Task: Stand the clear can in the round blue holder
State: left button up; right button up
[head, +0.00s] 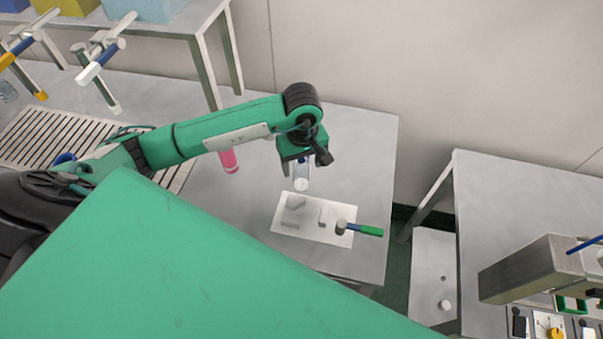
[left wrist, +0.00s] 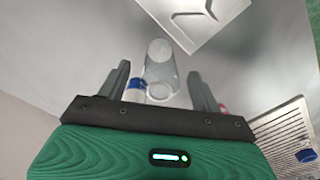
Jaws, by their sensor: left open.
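The clear can (head: 301,179) stands on the steel table, just behind the white plate. It also shows in the left wrist view (left wrist: 160,68), between the two fingers. My left gripper (head: 298,165) is at the can, open, with a finger on either side; contact cannot be told. A round blue piece (head: 65,158), perhaps the blue holder, sits at the slatted tray, partly hidden by my left arm; it also shows in the left wrist view (left wrist: 306,155). My right gripper is not in view.
A pink can (head: 229,161) stands behind my arm. A blue-and-white item (left wrist: 135,91) is beside the left-hand finger. The slatted tray (head: 50,125) is at left.

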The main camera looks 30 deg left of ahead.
pick_arm(q)
notch_tip(320, 180, down, 4)
jog(key=shift+r+p, duration=0.1)
jog(key=shift+p, duration=0.95)
jog(key=shift+f, duration=0.3)
jog(key=shift+c, duration=0.5)
jog(key=c, duration=1.1)
jog(key=shift+o, duration=0.2)
jog(key=shift+w+a+r, duration=0.1)
jog(key=shift+r, duration=0.05)
